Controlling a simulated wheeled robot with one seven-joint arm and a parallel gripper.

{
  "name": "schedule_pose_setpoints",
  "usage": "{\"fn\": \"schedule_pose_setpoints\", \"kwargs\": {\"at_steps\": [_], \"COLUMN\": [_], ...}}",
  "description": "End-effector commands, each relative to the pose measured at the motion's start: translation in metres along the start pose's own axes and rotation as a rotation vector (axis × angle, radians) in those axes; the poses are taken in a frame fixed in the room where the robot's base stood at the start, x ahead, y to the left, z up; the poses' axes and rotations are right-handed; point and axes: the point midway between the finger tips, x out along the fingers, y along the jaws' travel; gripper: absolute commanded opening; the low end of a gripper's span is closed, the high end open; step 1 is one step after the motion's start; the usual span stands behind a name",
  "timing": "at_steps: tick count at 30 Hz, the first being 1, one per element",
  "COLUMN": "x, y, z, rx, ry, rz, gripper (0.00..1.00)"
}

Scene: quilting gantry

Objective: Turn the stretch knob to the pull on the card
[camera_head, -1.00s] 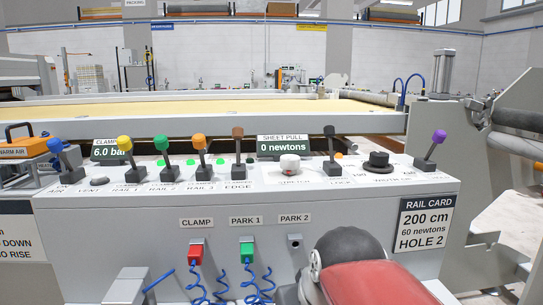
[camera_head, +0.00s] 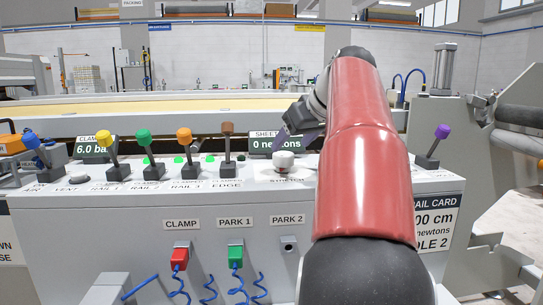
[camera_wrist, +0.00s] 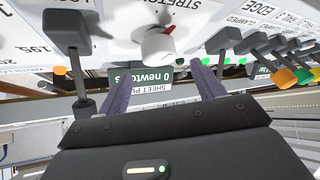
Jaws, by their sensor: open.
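The stretch knob (camera_head: 283,161) is a white round knob on the grey console top. In the wrist view the knob (camera_wrist: 157,44) shows a red pointer mark. My gripper (camera_head: 289,142) is above and just behind the knob in the head view. In the wrist view its two purple-grey fingers (camera_wrist: 161,70) are spread apart and empty, with the knob just beyond their tips. The sheet pull display (camera_wrist: 153,80) reads 0 newtons. The rail card (camera_head: 438,217) on the console front is partly covered by my arm; "newtons" is still legible.
Levers with blue, yellow, green, orange (camera_head: 184,135) and brown (camera_head: 227,128) tops stand left of the knob. A purple-topped lever (camera_head: 442,132) is at the far right.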

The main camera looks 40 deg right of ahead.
Motion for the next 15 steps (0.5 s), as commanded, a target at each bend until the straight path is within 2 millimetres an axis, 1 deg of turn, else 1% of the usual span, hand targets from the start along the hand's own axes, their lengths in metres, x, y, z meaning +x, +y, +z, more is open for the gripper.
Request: {"fn": "schedule_pose_setpoints", "kwargs": {"at_steps": [1,6,10,15], "x": [0.010,0.038,0.053,0.060], "y": [-0.001,0.000,0.000,-0.001], "z": [0.002,0.002,0.001,0.001], "rx": [0.001,0.001,0.002,0.002], "ry": [-0.003,-0.003,-0.002,-0.001], "rz": [-0.003,-0.003,-0.001,0.000], "gripper": [0.67,0.67,0.67,0.67]}}
